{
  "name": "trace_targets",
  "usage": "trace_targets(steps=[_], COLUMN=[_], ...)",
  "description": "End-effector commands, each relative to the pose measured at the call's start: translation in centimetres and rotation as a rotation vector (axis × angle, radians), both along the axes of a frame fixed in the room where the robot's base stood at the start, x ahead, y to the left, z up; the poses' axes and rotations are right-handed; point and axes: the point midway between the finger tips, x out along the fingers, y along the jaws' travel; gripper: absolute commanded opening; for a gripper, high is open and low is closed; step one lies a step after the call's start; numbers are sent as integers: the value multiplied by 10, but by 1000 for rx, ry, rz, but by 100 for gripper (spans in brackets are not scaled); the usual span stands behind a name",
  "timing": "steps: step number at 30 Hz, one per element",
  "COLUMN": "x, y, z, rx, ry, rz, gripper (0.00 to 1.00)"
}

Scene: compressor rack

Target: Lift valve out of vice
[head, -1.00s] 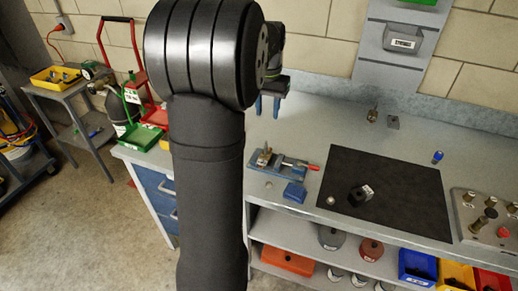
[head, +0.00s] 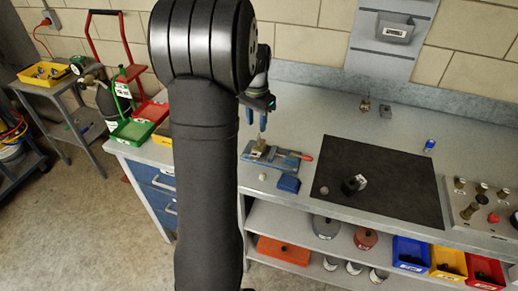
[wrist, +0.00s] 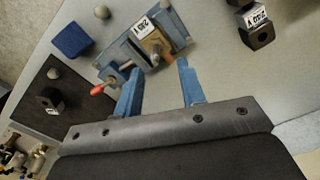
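The blue vice (head: 284,158) with a red handle end sits on the bench. The valve (head: 259,146), a small brass-coloured piece, stands in its jaws. In the wrist view the vice (wrist: 177,27) is just beyond my fingers, with the brass valve (wrist: 156,45) and a white label beside it. My gripper (head: 256,118) is above the vice in the head view. In the wrist view my gripper (wrist: 159,66) has its two blue fingers wide apart with nothing between them. The valve's lower part is hidden by the jaws.
A blue block (head: 288,183) and a small round knob (head: 263,177) are in front of the vice. A black mat (head: 390,185) with a dark labelled fitting (head: 352,185) lies to the right. A dark labelled block (wrist: 258,30) is at the wrist view's upper right.

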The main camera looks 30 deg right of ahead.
Motion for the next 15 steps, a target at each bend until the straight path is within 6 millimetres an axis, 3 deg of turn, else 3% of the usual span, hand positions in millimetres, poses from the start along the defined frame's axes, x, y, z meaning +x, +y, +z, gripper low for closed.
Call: trace_targets(steps=[3,8,15], x=[0,-1,-7], y=[0,-1,-5], z=[-15,-24,-58], rx=[1,0,1], ry=[1,0,2], rz=[0,0,0], gripper=[37,37,37])
